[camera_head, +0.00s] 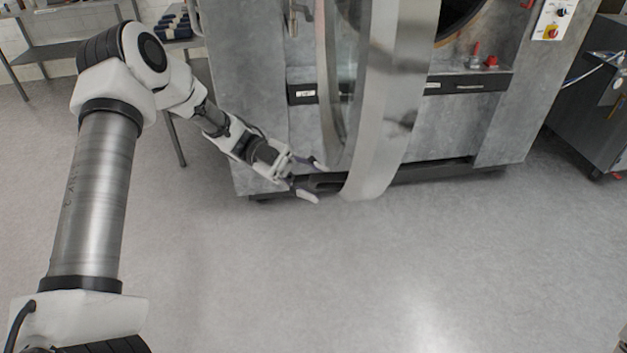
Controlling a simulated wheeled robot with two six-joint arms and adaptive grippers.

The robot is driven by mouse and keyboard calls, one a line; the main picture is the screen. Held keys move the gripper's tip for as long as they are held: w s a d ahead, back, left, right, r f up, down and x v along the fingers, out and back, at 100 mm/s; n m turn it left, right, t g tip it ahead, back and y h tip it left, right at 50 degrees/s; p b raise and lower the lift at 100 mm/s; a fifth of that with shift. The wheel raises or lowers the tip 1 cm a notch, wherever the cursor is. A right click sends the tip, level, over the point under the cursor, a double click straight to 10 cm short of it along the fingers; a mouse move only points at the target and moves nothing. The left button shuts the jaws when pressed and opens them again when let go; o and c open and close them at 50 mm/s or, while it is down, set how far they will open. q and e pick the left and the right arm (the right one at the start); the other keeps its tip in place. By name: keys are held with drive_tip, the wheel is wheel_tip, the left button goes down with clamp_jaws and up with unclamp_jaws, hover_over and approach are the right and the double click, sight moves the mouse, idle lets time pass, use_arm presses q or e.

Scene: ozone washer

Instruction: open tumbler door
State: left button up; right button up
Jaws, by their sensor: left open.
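The tumbler door (385,110) is a large round metal ring with a glass pane. It stands swung out from the front of the grey washer (250,110), seen nearly edge-on. Part of the dark round drum opening (458,15) shows to the right of it. My left gripper (318,183) is open and empty, low beside the left side of the door's lower edge. I cannot tell whether a fingertip touches the door. My right gripper is not in view.
A control panel with a yellow and red switch (551,31) is at the washer's upper right. A metal table (75,48) stands at the back left, and a grey cabinet (597,105) at the right. The floor (330,280) in front is clear.

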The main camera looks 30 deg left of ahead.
use_arm(q)
drive_tip(key=shift+a, duration=0.1)
drive_tip(key=w+a, duration=0.1)
drive_tip(key=a, duration=1)
drive_tip(key=shift+w+a, duration=0.25)
drive_tip(key=shift+a, duration=0.1)
